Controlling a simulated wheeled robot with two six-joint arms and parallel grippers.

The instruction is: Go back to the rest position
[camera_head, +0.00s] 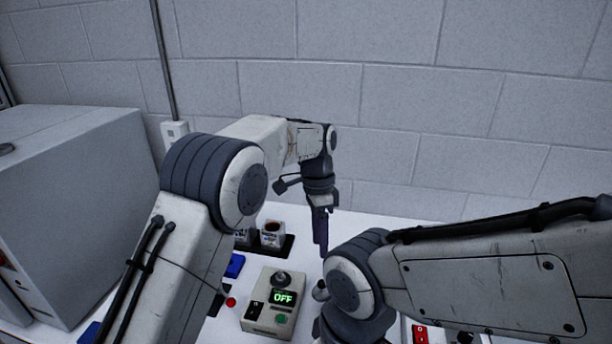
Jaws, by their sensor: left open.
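My left arm comes in from the left and reaches over the table. My left gripper (320,232) points straight down above the table, right of the two small containers and behind the control box. Its fingers look narrow from this angle, and I see nothing held in it. My right arm fills the lower right, and its gripper is out of view. The control box (258,310) is beige, with a lit green "OFF" display (284,298), a dark knob (281,278) and a green button (281,319).
A small container with dark contents (272,235) stands on a black tray (287,246). A blue block (235,265) lies left of the control box. A large grey cabinet (75,190) stands at left. A block wall (430,110) closes the back. Bare white table (385,229) shows right of my left gripper.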

